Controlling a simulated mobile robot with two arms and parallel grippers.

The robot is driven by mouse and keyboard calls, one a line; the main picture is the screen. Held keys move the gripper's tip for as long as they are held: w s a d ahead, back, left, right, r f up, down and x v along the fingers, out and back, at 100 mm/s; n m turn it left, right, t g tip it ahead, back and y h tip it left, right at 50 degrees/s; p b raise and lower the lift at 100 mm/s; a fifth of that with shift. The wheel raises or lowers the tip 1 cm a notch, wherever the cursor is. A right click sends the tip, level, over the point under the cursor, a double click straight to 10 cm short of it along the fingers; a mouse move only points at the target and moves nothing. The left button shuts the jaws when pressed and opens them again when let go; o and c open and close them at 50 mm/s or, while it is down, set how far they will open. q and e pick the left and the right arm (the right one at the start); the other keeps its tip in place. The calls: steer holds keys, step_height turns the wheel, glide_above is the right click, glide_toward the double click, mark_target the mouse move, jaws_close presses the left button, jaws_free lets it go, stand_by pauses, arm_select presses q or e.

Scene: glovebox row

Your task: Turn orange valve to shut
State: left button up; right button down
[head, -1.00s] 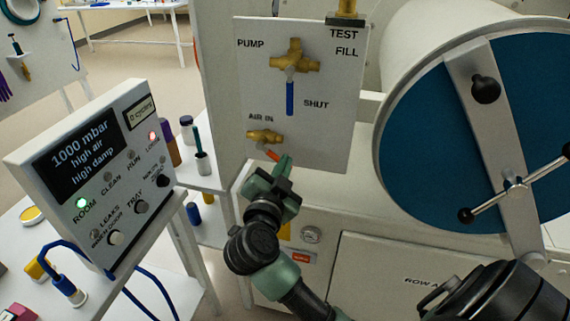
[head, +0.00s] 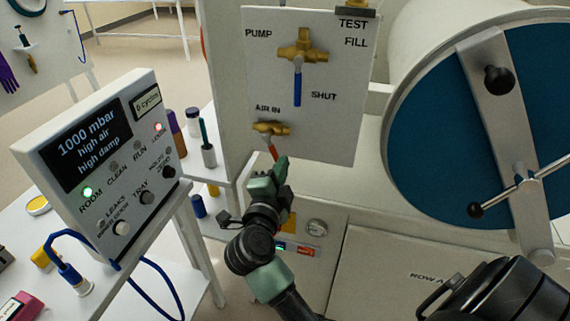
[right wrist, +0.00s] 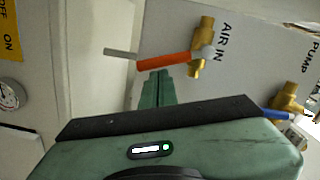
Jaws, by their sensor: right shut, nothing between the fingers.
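The orange valve handle (head: 272,149) hangs from a brass valve body (head: 270,128) under the AIR IN label on the white panel. It points down and slightly right in the head view. In the right wrist view the orange handle (right wrist: 165,61) runs left from the brass body (right wrist: 203,47), with a grey bare end. My right gripper (head: 281,165) is shut and empty, its fingertips right beside the handle's lower end. In the right wrist view the fingertips (right wrist: 157,76) lie just below the handle; I cannot tell whether they touch it. My left gripper is out of view.
A blue-handled valve (head: 297,85) sits above, near PUMP and SHUT labels. A large round blue door (head: 440,130) with a bar handle is at right. A control box (head: 95,155) stands at left. A gauge (head: 316,228) is below the panel.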

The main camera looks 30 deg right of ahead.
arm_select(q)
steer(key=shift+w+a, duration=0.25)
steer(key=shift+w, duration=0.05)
arm_select(e)
steer(key=m, duration=0.1)
steer(key=w+a+f+m, duration=0.1)
steer(key=shift+w+a+m, duration=0.2)
steer(key=shift+w+m, duration=0.1)
steer(key=shift+m, duration=0.1)
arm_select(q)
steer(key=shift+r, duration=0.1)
arm_select(e)
steer(key=shift+w+a+f, duration=0.1)
steer(key=shift+w, duration=0.05)
